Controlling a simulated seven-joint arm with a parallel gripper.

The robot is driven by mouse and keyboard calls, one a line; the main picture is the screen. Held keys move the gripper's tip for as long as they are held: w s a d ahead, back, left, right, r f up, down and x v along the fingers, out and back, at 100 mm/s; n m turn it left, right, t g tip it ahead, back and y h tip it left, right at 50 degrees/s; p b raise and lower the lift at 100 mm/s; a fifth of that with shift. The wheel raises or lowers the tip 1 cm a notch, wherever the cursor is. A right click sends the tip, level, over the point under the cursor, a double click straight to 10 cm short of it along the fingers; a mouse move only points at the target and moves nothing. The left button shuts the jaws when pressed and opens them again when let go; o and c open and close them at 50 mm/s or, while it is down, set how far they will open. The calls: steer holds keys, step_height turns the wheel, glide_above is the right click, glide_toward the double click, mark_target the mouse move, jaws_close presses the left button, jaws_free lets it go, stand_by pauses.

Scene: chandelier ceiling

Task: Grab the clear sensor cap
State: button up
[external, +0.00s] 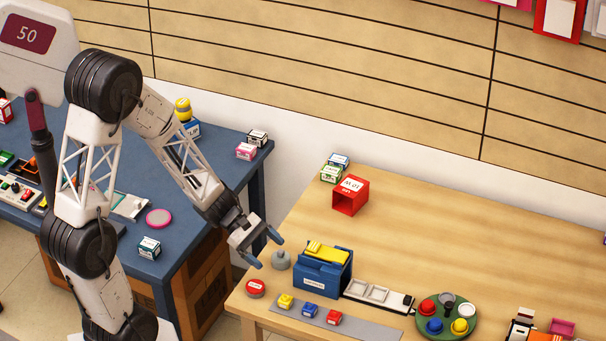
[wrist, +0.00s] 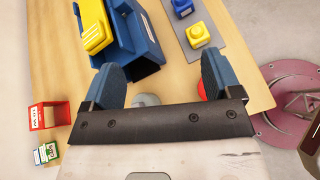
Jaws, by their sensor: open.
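A grey, dome-like cap (external: 281,260), which looks like the sensor cap, stands on the wooden table left of a blue box in the external view. I cannot tell whether it is clear. In the wrist view the grey cap (wrist: 146,100) peeks out between my fingers, mostly hidden by the dark gripper bar. My gripper (external: 264,248) is open and empty, its blue fingertips apart above the table's left edge, close to the cap. In the wrist view my gripper (wrist: 163,75) shows both blue fingers wide apart.
The blue box (external: 322,272) with a yellow part stands right of the cap. A red round piece (external: 256,288) lies in front of the cap. A grey strip (external: 345,322) carries small coloured blocks. A green round tray (external: 446,330) is farther right. The table's back middle is clear.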

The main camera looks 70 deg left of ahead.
mark_target(277, 254)
steer(key=a+f+n+t+y, duration=0.1)
steer(key=a+f+n, duration=0.1)
steer(key=a, duration=0.1)
steer(key=a+f+n+t+y, duration=0.1)
steer(key=a+f+n+t, duration=0.1)
steer(key=a+f+n, duration=0.1)
steer(key=a+f+n+t+y, duration=0.1)
steer(key=a+f+n, duration=0.1)
steer(key=a+n, duration=0.1)
steer(key=shift+a+f+t, duration=0.2)
steer(key=shift+a+t, duration=0.1)
steer(key=shift+a, duration=0.3)
steer(key=shift+w+d, duration=0.1)
steer(key=shift+d, duration=0.05)
steer(key=shift+x, duration=1.15)
steer(key=shift+f, duration=0.1)
steer(key=shift+x, duration=2.55)
steer(key=shift+d, duration=0.1)
steer(key=c, duration=1)
steer(key=shift+r, duration=0.25)
